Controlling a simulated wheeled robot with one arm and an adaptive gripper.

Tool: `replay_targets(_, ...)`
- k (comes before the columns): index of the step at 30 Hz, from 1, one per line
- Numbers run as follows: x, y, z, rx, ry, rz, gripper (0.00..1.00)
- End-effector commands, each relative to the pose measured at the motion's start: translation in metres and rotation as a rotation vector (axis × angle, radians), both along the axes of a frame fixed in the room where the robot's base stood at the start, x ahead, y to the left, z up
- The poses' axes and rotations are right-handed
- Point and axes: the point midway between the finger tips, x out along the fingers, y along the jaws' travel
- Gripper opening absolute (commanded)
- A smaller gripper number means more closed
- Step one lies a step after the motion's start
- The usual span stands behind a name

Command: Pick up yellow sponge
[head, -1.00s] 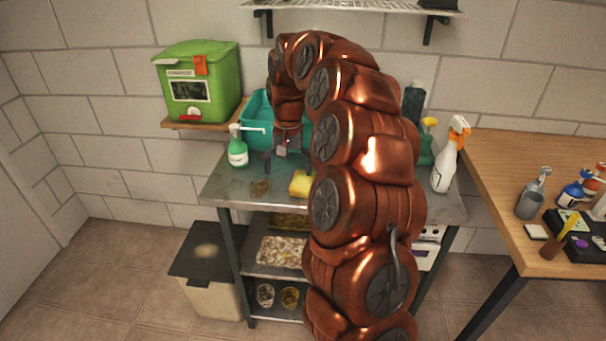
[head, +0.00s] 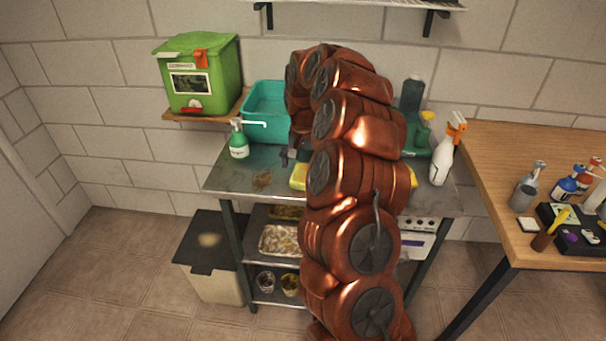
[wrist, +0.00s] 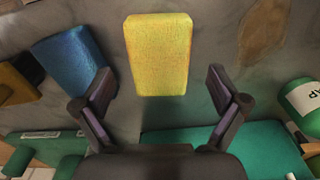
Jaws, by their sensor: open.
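The yellow sponge (head: 299,177) lies on the metal rack's top shelf, partly hidden by my arm in the head view. In the wrist view the sponge (wrist: 158,54) shows whole, as an upright yellow block shape just beyond the fingertips. My gripper (wrist: 160,92) is open and empty, its two fingers spread to either side of the sponge's near end. In the head view only a small part of my gripper (head: 288,157) shows, just behind the sponge; the rest is hidden by my arm.
A blue sponge-like block (wrist: 72,60) lies left of the yellow one in the wrist view. A green-labelled bottle (head: 239,146), a teal bin (head: 265,105) and a white spray bottle (head: 442,160) stand around the shelf. A brown stain (head: 262,179) marks the surface.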

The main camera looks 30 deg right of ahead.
Motion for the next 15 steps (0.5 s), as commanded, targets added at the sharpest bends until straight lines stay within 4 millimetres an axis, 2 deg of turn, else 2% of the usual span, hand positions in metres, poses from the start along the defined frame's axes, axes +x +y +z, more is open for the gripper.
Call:
replay_targets(6,-0.002,0.001,-0.025,0.003,0.004,0.0,0.97)
replay_targets(12,-0.001,0.0,-0.027,0.001,0.001,0.0,0.97)
replay_targets(15,-0.001,0.0,-0.027,0.001,0.001,0.0,0.89)
